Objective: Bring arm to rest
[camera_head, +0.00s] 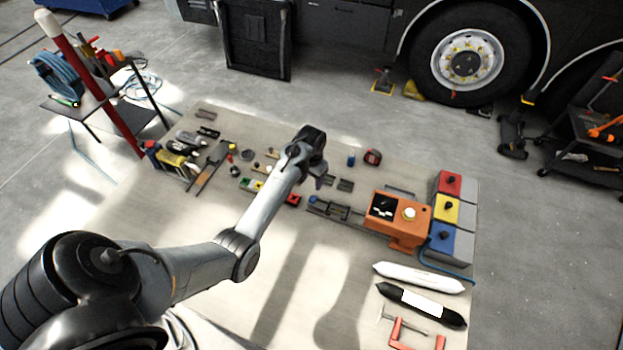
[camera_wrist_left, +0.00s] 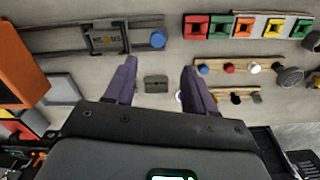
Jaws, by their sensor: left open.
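My left arm reaches in from the left over the workbench (camera_head: 290,270). My left gripper (camera_head: 316,174) is above the middle of the bench, pointing down, and its fingers are small and partly hidden in the head view. In the left wrist view the two purple fingers of the left gripper (camera_wrist_left: 159,66) are spread apart with nothing held between them. A small dark grey block (camera_wrist_left: 156,84) shows in the gap between them, apparently on the bench below. My right gripper is in neither view.
An orange box (camera_head: 398,220) and red, yellow and blue bins (camera_head: 451,184) stand at the bench's right. A rail fixture with a blue knob (camera_wrist_left: 157,39) and coloured blocks (camera_wrist_left: 247,26) lie near the gripper. A white cylinder (camera_head: 418,277) lies front right. The front-middle bench is clear.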

